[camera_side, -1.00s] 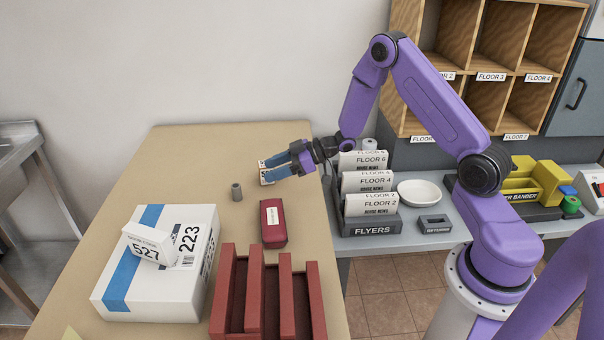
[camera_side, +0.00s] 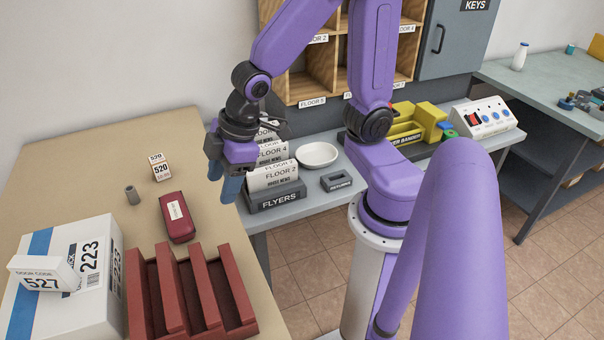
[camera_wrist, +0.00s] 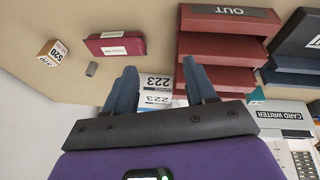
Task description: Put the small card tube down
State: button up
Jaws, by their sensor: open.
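My gripper (camera_side: 223,180) is open and empty, with blue fingers pointing down, near the table's right edge and in front of the flyers rack. In the wrist view nothing is between my spread fingers (camera_wrist: 158,72) apart from background.
A white 223 box (camera_side: 98,260) carrying a 527 box (camera_side: 45,273), and a red slotted tray (camera_side: 240,299), fill the front. The flyers rack (camera_side: 275,197) is beside my gripper. The table's back left is clear.

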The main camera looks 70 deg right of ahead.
jog(key=s+d+r+n+g+h, duration=0.1)
jog(key=s+d+g, duration=0.2)
jog(key=s, duration=1.1)
jog(key=shift+d+r+n+h, duration=0.3)
jog(key=shift+d+r, duration=0.05)
jog(key=shift+d, duration=0.3)
